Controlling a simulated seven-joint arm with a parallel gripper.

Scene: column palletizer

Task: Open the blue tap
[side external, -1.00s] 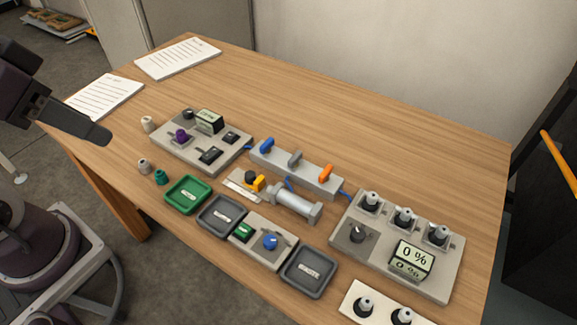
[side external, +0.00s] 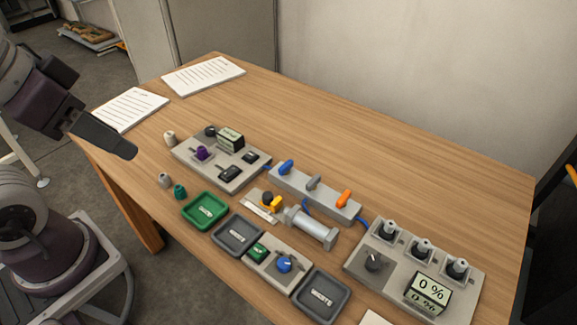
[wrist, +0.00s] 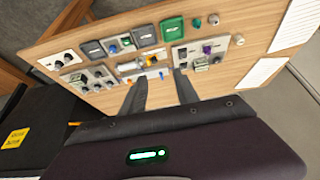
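The blue tap (side external: 286,167) is a small blue lever on the left end of a light grey block (side external: 332,202). A grey lever (side external: 313,182) and an orange lever (side external: 343,197) stand on the same block. In the wrist view the block lies just beyond my fingertips, with the blue tap (wrist: 163,75) small between them. My gripper (side external: 128,152) is over the table's left edge in the side view, well left of the tap and above the table. In the wrist view its two fingers (wrist: 159,77) are spread with nothing between them.
A panel with a purple knob (side external: 201,153) is left of the block; a panel with a display (side external: 428,290) is right. A clear cylinder (side external: 311,228), trays (side external: 205,211) and a blue knob (side external: 284,264) lie in front. The tabletop (side external: 400,160) behind the block is clear.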

